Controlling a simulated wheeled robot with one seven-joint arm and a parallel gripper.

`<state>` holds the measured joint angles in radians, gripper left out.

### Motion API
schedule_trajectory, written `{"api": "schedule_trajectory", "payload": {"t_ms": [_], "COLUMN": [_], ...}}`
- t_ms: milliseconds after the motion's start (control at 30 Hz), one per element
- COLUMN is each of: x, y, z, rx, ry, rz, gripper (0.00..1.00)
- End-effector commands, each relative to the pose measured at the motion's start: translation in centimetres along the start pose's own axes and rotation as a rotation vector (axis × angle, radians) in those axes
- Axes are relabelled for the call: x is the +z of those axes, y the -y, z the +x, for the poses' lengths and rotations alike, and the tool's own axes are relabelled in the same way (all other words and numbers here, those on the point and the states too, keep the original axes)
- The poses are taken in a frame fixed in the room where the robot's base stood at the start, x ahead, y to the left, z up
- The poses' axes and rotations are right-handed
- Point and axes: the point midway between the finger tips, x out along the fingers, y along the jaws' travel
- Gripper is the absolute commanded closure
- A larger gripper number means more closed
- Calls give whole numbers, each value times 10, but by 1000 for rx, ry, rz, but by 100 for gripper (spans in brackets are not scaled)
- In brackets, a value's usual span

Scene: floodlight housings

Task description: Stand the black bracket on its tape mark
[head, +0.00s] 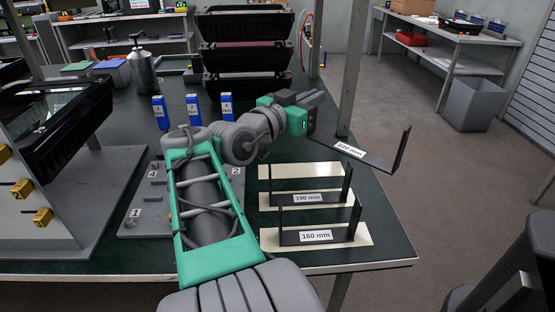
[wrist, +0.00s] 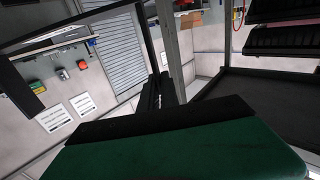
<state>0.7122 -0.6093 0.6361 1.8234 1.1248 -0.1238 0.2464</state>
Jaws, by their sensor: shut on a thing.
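The black bracket labelled 220 mm (head: 378,161) is a U shape with a long base and an upright at its right end. It hangs tilted in the air, over the right edge of the table. My gripper (head: 314,108) is shut on it at its left end, where the left upright is mostly hidden. The back cream tape strip (head: 290,171) is bare and lies below and left of the bracket. In the wrist view, dark shapes beyond my green housing are hard to tell apart.
Two black brackets, labelled 190 mm (head: 308,198) and 160 mm (head: 316,236), stand on cream strips in front of the bare one. A grey table post (head: 348,75) rises close behind the held bracket. Blue boxes (head: 193,107) and stacked black housings (head: 245,55) stand farther back.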

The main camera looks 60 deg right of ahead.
Motion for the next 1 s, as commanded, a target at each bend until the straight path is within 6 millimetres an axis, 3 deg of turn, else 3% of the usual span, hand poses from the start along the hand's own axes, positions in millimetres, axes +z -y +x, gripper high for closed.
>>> {"api": "schedule_trajectory", "payload": {"t_ms": [133, 367, 533, 833, 1000], "x": [12, 38, 73, 106, 131], "y": [9, 39, 58, 74, 73], "z": [18, 69, 99, 121, 119], "rx": [6, 7, 4, 1, 0], "ry": [1, 1, 1, 0, -2], "rz": [-4, -3, -4, -2, 0], "gripper": [100, 100, 100, 100, 100]}}
